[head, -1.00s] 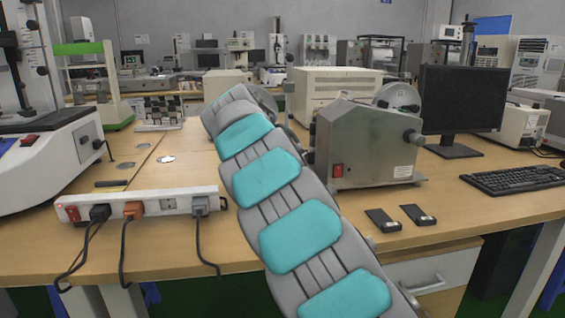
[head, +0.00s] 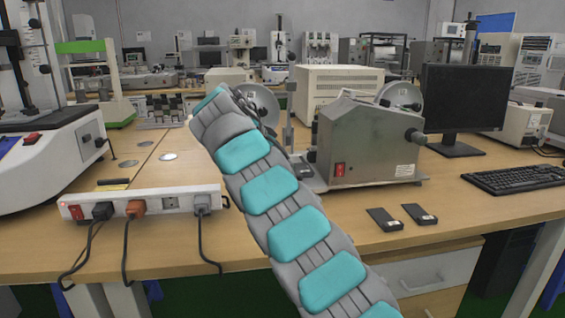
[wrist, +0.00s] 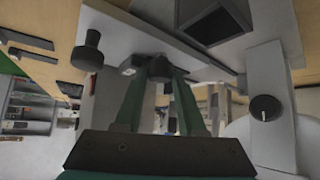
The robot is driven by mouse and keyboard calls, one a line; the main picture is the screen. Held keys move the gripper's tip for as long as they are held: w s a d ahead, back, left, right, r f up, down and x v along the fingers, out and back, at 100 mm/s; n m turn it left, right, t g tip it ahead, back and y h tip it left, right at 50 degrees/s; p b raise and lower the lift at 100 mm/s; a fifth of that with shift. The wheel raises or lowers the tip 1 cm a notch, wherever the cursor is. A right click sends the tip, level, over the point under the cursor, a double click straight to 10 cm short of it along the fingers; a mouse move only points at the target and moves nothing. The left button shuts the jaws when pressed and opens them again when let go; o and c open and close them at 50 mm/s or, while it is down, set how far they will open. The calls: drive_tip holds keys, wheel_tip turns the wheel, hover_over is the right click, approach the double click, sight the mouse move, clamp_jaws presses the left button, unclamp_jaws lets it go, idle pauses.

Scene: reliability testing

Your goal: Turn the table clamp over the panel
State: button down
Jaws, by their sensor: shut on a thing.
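The grey metal machine (head: 370,145) stands on the table in the head view, with a red switch, a side knob and round discs. In the wrist view my gripper (wrist: 160,70) has its two green fingers closing together at a small dark part, which looks like the table clamp (wrist: 130,68), beside a pale metal bar. My gripper is shut on it. The fingertips cover much of the part, so its exact shape and tilt are unclear. In the head view my arm hides the gripper, and I cannot pick out the panel with certainty.
A white power strip (head: 140,203) with plugs and cables lies at the front left. A white machine (head: 50,165) stands at the left. Two small black pieces (head: 384,219) lie right of my arm, near a monitor (head: 464,100) and a keyboard (head: 515,180).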

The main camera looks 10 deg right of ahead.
idle(0.4)
drive_tip(key=c, duration=0.5)
unclamp_jaws()
drive_tip(key=v, duration=0.5)
drive_tip(key=shift+w+a, duration=0.1)
drive_tip(key=shift+v, duration=1.35)
